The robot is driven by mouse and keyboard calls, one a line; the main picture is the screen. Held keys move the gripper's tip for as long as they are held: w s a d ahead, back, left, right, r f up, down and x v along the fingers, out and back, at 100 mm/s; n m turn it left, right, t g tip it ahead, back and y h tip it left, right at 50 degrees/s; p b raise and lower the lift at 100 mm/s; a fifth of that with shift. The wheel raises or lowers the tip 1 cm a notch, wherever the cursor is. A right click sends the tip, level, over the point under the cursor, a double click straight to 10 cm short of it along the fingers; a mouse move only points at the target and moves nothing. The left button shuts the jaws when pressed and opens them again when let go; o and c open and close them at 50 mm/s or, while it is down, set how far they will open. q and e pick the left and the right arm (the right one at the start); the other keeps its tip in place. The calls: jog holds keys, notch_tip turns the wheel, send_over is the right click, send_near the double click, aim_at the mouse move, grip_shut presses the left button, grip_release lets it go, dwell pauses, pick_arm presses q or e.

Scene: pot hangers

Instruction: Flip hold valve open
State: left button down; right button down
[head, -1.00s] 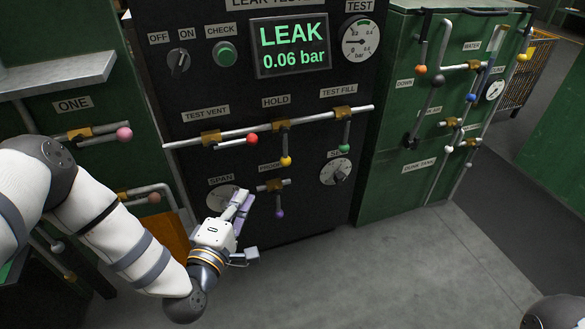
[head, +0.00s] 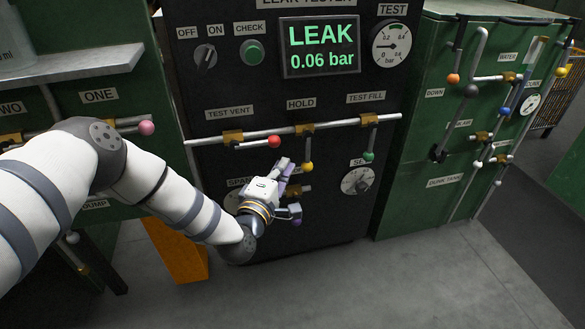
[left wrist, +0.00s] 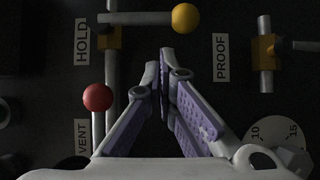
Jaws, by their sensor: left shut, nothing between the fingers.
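The hold valve is a lever (head: 307,153) with a yellow ball (head: 308,167), hanging straight down from a brass body (head: 305,130) on the horizontal pipe under the HOLD label (head: 301,104). In the left wrist view the picture is turned, and the lever (left wrist: 140,18) points right to its yellow ball (left wrist: 186,17). My left gripper (head: 284,166) is just left of the yellow ball in the head view, apart from it as far as I can tell. In the left wrist view its purple-padded fingers (left wrist: 166,62) are closed together and empty. My right gripper is not in view.
The test vent lever's red ball (head: 274,142) is close to the left gripper, up and left. The green test fill ball (head: 369,156) hangs to the right. A dial (head: 357,181) is right of the gripper. The display (head: 320,48) reads LEAK, 0.06 bar.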

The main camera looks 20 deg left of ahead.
aim_at(308, 153)
pick_arm(q)
jog(key=shift+w+d, duration=0.85)
jog(key=shift+w+d+f+n+b, duration=0.1)
jog(key=shift+d+f+n+b, duration=0.1)
jog(key=shift+n+b, duration=0.4)
jog(key=shift+w+d+f+t+b, duration=0.2)
jog(key=shift+t+b, duration=0.3)
jog(key=shift+b, duration=0.25)
